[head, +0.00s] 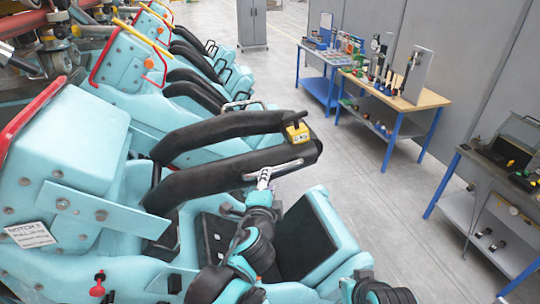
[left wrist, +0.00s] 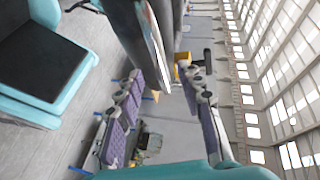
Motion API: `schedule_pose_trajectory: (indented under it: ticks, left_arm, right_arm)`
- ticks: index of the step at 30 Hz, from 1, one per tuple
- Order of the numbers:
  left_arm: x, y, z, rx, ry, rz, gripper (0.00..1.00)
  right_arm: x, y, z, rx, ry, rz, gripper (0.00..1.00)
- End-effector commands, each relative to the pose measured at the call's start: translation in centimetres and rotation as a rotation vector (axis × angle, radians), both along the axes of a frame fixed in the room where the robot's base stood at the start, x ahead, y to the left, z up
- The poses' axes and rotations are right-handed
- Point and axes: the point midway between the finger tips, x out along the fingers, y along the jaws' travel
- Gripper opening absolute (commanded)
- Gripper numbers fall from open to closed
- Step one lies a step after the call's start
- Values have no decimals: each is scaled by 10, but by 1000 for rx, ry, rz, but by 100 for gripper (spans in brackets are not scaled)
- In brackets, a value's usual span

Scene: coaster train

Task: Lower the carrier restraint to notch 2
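The carrier restraint (head: 235,165) is a pair of thick black padded bars over the teal seat (head: 320,235), raised above the seat cushion. A pale metal grab handle (head: 285,168) runs along its near bar. My left gripper (head: 265,176) is at the near end of this handle. In the left wrist view its two purple-padded fingers (left wrist: 162,95) stand wide apart, and a metal bar (left wrist: 155,42) reaches toward the gap; I cannot tell whether they touch it. A yellow box (head: 297,132) sits at the restraint's far end. My right gripper is out of view.
A white placard (head: 30,235) reading "NOTCH" is at lower left, its number unclear. A red knob (head: 98,285) is below. More teal seats with black restraints (head: 190,90) extend behind. Workbenches (head: 390,90) with tools line the right; the grey floor (head: 350,160) between is clear.

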Motion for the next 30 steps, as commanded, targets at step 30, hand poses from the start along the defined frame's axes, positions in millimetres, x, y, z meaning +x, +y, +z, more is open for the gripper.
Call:
schedule_pose_trajectory:
  ticks: [30]
  left_arm:
    - [72,-5,-18,-3,2,3,11]
  right_arm:
    - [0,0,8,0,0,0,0]
